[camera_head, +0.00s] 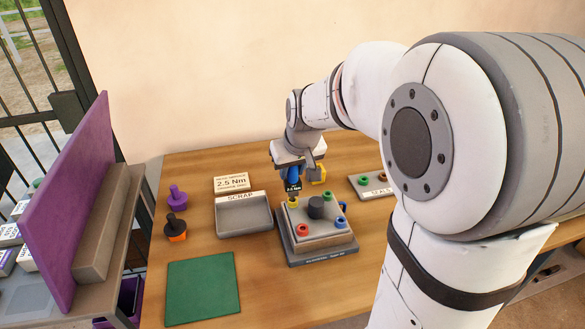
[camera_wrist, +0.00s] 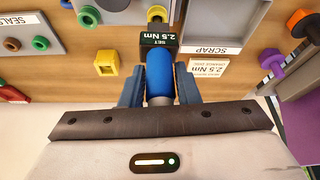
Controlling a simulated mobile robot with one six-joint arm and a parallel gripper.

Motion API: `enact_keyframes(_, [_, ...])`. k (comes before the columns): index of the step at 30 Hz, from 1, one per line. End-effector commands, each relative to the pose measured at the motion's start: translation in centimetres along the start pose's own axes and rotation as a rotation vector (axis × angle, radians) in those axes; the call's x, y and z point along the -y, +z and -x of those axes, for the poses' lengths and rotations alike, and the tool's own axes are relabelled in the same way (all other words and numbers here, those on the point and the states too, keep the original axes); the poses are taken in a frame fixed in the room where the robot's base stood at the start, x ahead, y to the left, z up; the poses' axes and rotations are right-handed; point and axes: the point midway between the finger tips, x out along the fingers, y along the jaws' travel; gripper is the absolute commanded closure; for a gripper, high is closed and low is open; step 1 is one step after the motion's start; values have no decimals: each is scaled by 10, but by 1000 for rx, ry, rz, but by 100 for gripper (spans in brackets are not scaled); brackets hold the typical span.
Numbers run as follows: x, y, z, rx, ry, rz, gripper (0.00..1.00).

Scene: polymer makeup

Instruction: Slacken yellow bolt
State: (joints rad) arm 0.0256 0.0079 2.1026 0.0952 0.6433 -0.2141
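My gripper (camera_head: 292,168) is shut on a blue torque driver (camera_wrist: 158,72), with a finger on each side of its blue grip. The driver's dark head reads "2.5 Nm". The driver points down at the yellow bolt (camera_head: 293,203), on the back left corner of a grey square fixture (camera_head: 318,240). The yellow bolt also shows just past the driver's head in the wrist view (camera_wrist: 157,13). The driver's lower end is dark and small, and I cannot tell whether it touches the bolt. The fixture also carries a red bolt (camera_head: 303,230), a blue bolt (camera_head: 340,222) and a dark central knob (camera_head: 317,207).
An empty grey SCRAP tray (camera_head: 244,222) stands left of the fixture, with a "2.5 Nm" card (camera_head: 232,183) behind it. Purple (camera_head: 178,196) and black-orange (camera_head: 175,228) tools stand farther left. A SEALS tray (camera_head: 372,189) is right. A green mat (camera_head: 203,288) lies in front.

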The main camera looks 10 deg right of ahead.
Motion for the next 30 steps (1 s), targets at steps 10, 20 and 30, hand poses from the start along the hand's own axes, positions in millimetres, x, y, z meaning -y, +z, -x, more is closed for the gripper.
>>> enact_keyframes(10, [0, 0, 0, 1, 0, 0, 51])
enact_keyframes(20, [0, -1, 22, -4, 1, 0, 51])
enact_keyframes(30, [0, 0, 73, -1, 0, 0, 51])
